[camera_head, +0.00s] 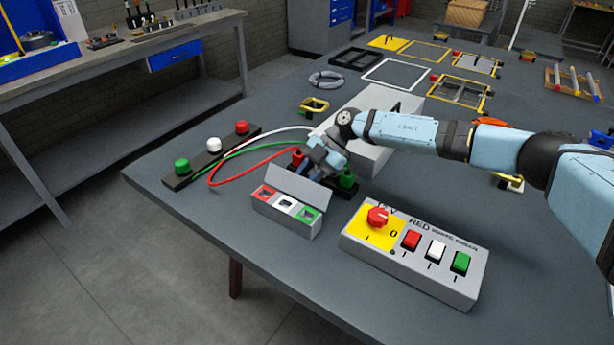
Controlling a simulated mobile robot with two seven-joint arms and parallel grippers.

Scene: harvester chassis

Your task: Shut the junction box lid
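The junction box appears to be the small grey box (286,216) near the table's front edge, with red, white and green framed openings on top. Its grey lid (300,185) stands open, tilted up along the far side. My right gripper (316,168) is just behind the lid, pointing down and to the left. Its fingertips are small and partly hidden, so I cannot tell whether they touch the lid or are open or shut. My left gripper is not in view.
A control box (412,265) with a red knob and coloured buttons stands to the right. A dark strip (212,160) with green, white and red buttons lies left, with wires running toward my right gripper. A large pale box (372,156) is behind the wrist.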

